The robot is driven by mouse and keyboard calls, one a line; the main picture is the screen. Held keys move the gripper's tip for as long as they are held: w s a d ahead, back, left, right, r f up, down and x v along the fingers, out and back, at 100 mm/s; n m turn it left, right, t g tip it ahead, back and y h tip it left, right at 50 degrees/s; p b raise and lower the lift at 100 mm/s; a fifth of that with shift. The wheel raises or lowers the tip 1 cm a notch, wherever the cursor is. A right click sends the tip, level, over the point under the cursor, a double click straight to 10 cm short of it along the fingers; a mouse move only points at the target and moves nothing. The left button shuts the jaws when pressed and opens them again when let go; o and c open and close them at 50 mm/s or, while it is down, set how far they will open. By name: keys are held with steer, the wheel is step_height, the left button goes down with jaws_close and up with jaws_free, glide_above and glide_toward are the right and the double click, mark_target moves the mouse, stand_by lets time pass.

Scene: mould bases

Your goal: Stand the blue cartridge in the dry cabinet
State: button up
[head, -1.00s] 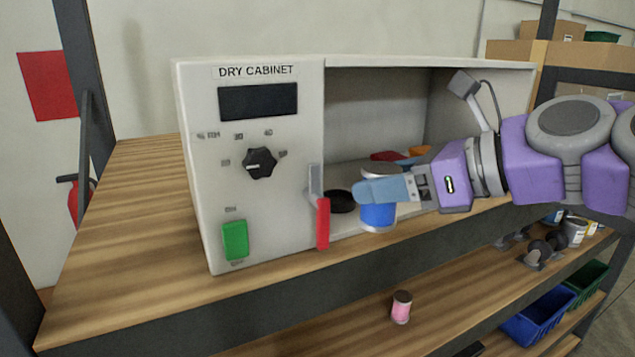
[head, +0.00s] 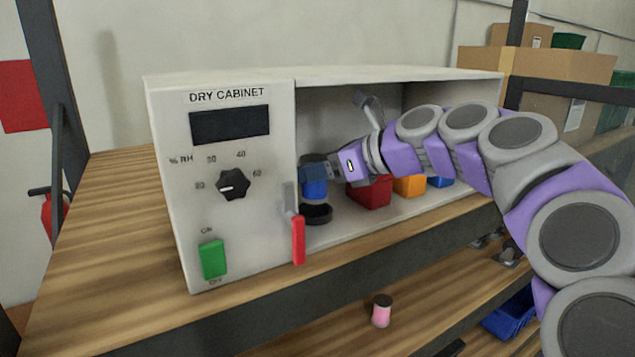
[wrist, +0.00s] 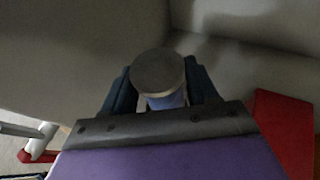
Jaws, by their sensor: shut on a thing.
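The blue cartridge (head: 314,190) is held upright inside the dry cabinet (head: 222,172), near the left side of its opening. My gripper (head: 318,172) reaches in from the right and is shut on the cartridge. In the wrist view, the cartridge's round grey top (wrist: 158,72) shows between the two dark fingers of my gripper (wrist: 160,95). A black round base (head: 316,214) lies on the cabinet floor just below and in front of the cartridge. I cannot tell whether the cartridge's lower end touches anything.
A red bin (head: 369,194), an orange bin (head: 409,186) and a blue bin (head: 440,182) stand to the right inside the cabinet. A red handle (head: 298,240) sticks out at the opening's left edge. A pink spool (head: 381,310) stands on the lower shelf.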

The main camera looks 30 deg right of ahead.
mark_target(327, 183)
steer(key=shift+s+f, duration=0.1)
steer(key=shift+f, duration=1.5)
steer(key=o, duration=1.1)
steer(key=shift+o, duration=0.2)
steer(key=b+v, duration=0.1)
steer(key=v, duration=1.1)
steer(key=shift+s+a, duration=0.1)
steer(key=shift+a, duration=0.1)
